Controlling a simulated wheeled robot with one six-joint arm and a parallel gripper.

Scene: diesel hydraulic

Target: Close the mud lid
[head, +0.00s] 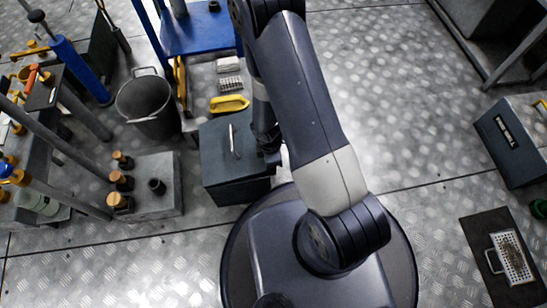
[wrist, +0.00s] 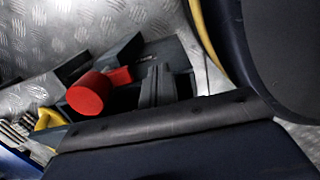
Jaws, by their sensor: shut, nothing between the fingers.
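A dark grey box (head: 238,190) stands on the floor left of my arm in the head view. Its flat lid (head: 218,148) carries a pale bar handle (head: 233,142). I cannot tell for certain whether the lid is fully down or partly raised. No readable mud label shows on it. My gripper is mostly hidden behind my arm, close to the box's right side. In the wrist view my gripper (wrist: 158,88) appears as grey fingers together, with nothing seen between them. A red cylindrical part (wrist: 88,93) lies beside them.
A yellow-handled brush (head: 229,103) lies just beyond the box. Another dark box (head: 515,145) is at the right, above a tray with a perforated plate (head: 512,258).

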